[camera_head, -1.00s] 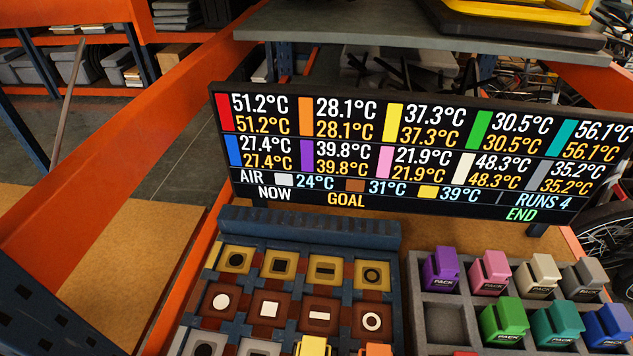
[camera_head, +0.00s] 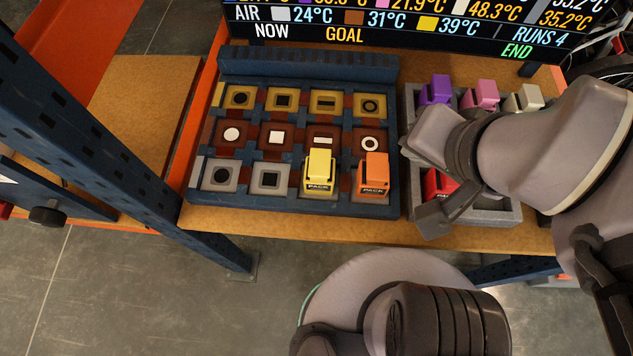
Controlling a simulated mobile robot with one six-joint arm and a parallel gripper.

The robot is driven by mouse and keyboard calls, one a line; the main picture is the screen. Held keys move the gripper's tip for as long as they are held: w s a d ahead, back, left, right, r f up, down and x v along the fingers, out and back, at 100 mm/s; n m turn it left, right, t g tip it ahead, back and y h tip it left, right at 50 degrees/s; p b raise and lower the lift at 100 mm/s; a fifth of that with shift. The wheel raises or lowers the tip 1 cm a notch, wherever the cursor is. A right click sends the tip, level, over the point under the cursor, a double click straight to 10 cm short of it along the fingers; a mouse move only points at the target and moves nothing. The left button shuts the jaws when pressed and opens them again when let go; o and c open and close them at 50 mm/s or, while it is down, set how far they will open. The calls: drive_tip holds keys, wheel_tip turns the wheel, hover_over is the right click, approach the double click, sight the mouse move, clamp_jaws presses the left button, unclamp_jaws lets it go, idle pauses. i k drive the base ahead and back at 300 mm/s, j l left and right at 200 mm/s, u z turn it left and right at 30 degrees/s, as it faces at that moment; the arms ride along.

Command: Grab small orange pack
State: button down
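The small orange pack (camera_head: 372,173) stands upright in the front right slot of the blue board (camera_head: 310,62). A yellow pack (camera_head: 319,172) stands just left of it in the front row. My gripper (camera_head: 432,180) is to the right of the orange pack, over the left part of the grey tray (camera_head: 498,216). Its fingers look spread apart, with a red pack (camera_head: 439,186) showing between or below them. I cannot tell whether they touch the red pack. My arm hides much of the tray.
Purple (camera_head: 434,90), pink (camera_head: 481,95) and cream (camera_head: 525,98) packs stand in the tray's back row. The display (camera_head: 400,22) rises behind the board. A blue rack post (camera_head: 90,120) is at left. Other board slots are empty, and a strip of tabletop (camera_head: 290,222) in front is clear.

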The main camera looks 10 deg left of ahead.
sight(373, 175)
drive_tip(key=u, duration=0.4)
drive_tip(key=k+j+z, duration=0.2)
drive_tip(key=k+j, duration=0.15)
drive_tip(key=j, duration=0.25)
drive_tip(key=k+j+z, duration=0.15)
drive_tip(key=k+j, duration=0.3)
drive_tip(key=j, duration=0.15)
